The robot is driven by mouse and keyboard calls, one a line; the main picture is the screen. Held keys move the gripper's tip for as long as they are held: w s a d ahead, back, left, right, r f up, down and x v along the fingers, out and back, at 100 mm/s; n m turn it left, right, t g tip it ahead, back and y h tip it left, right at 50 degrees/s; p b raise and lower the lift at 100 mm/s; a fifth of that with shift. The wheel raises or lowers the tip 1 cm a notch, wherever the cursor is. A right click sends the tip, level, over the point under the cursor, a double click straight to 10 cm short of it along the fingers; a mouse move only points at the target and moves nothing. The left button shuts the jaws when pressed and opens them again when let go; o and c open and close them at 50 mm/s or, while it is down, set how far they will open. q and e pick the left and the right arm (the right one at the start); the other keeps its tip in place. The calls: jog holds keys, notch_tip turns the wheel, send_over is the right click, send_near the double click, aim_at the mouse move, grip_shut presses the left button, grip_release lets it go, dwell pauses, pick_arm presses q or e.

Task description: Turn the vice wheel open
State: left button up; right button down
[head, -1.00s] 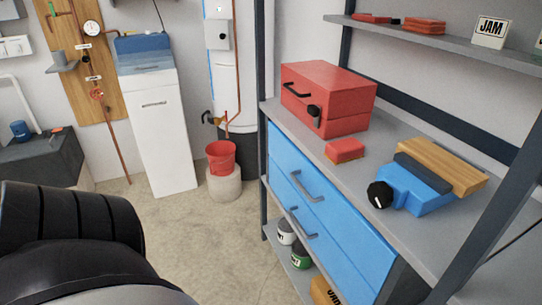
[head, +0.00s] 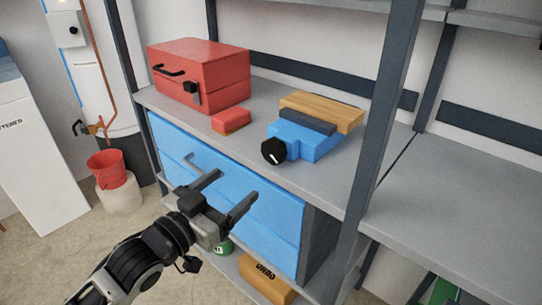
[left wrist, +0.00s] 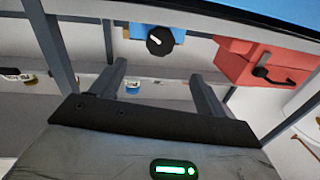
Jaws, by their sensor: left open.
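The blue vice (head: 312,148) sits on the grey shelf top, with a dark jaw (head: 308,121) beside a wooden block (head: 325,109). Its black wheel (head: 274,152) faces the front edge and has a white mark. My left gripper (head: 237,185) is open and empty, in front of the blue drawers, lower than the wheel and to its left, apart from it. In the left wrist view the wheel (left wrist: 160,41) shows just beyond the two spread fingers (left wrist: 159,69). My right gripper is out of view.
A red toolbox (head: 200,75) and a small red box (head: 231,120) stand left of the vice. A dark shelf post (head: 378,115) rises to its right. Blue drawers (head: 265,210) lie under the shelf top (head: 340,185).

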aim_at(270, 154)
pick_arm(q)
jog(key=x, duration=1.4)
jog(key=shift+w+d, duration=0.1)
jog(key=shift+w, duration=0.1)
jog(key=c, duration=0.9)
jog(key=shift+r+n+p, duration=0.2)
jog(key=shift+n+p, duration=0.3)
jog(key=shift+p, duration=0.2)
jog(key=shift+c, duration=0.2)
jog(key=shift+f+n, duration=0.15)
jog(key=shift+n, duration=0.15)
jog(key=shift+f, duration=0.1)
jog(key=o, duration=0.9)
